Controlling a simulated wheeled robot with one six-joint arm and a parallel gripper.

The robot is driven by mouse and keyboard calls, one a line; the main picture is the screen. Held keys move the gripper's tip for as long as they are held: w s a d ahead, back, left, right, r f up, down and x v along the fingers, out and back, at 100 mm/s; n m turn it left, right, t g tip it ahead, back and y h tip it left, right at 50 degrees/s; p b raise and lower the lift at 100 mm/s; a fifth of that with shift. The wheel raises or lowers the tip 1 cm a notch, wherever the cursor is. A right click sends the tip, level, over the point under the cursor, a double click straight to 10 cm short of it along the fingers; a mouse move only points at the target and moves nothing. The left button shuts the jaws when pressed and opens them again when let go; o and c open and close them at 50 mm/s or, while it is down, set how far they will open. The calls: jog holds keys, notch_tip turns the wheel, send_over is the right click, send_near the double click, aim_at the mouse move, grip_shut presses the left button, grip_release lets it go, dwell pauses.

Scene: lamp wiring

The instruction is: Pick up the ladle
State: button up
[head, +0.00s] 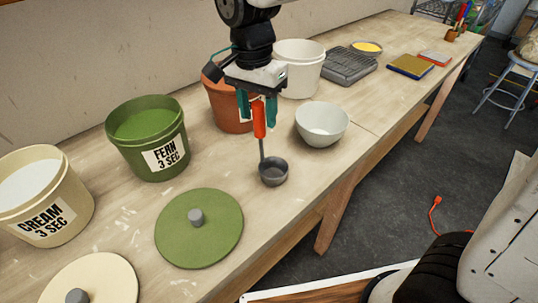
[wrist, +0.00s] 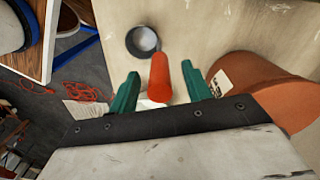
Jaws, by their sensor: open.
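The ladle has a red handle (head: 260,118) and a dark grey bowl (head: 273,172), which appears at the table surface in the head view. The handle points up from it. My gripper (head: 257,122) is open, with green fingers on either side of the red handle. In the wrist view the handle (wrist: 160,78) lies between the two spread fingers of my gripper (wrist: 162,75), with a gap on each side. The ladle bowl (wrist: 142,41) shows beyond the fingertips. I cannot tell what holds the handle up.
A terracotta bucket (head: 222,108) stands just behind the gripper. A white bowl (head: 322,129) is close on the right. A green lid (head: 199,235) lies in front left, and a green FERN bucket (head: 148,125) stands left. A white bucket (head: 300,80) is behind.

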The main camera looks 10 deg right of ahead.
jog(key=shift+f, duration=0.95)
grip_shut()
jog(key=shift+r, duration=0.1)
